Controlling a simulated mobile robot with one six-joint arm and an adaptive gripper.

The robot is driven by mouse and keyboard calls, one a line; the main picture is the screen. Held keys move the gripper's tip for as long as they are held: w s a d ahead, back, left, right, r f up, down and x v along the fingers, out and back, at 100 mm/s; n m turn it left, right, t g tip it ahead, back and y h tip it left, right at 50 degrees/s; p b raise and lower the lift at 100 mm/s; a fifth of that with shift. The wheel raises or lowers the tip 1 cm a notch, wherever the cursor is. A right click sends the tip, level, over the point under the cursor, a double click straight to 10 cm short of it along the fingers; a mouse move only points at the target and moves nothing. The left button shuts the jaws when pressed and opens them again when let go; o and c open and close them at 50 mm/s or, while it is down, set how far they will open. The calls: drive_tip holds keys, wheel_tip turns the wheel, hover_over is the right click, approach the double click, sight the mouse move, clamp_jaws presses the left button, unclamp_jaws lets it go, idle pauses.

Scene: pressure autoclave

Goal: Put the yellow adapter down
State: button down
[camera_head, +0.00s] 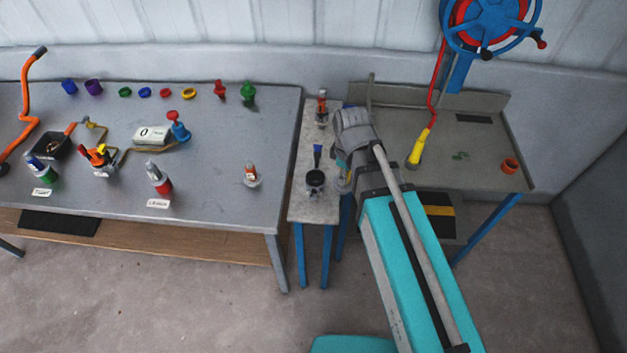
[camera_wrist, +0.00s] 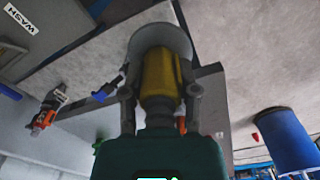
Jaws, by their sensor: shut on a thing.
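The yellow adapter (camera_wrist: 160,72) fills the middle of the wrist view, with a round grey disc at its top end in the picture. My gripper (camera_wrist: 158,95) is shut on it, one finger on each side. In the head view my gripper (camera_head: 345,168) is above the right part of the narrow side table (camera_head: 318,208), between the two benches.
The left bench (camera_head: 215,190) holds several coloured fittings. On the right bench (camera_head: 470,150) are a yellow hose nozzle (camera_head: 417,152) and an orange cup (camera_head: 510,165).

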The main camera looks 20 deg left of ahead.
idle(0.4)
drive_tip(key=shift+s+a+r+p, duration=0.35)
drive_tip(key=shift+a, duration=0.05)
drive_tip(key=s+a+r+n+p, duration=0.3)
drive_tip(key=s+a+n, duration=0.1)
drive_tip(key=s+a, duration=0.1)
drive_tip(key=shift+s+a, duration=0.4)
drive_tip(key=w+a+f+b, duration=0.3)
drive_tip(key=w+f+b, duration=0.6)
drive_tip(key=w, duration=0.3)
drive_tip(key=shift+w+a, duration=0.35)
drive_tip(key=shift+r, duration=0.1)
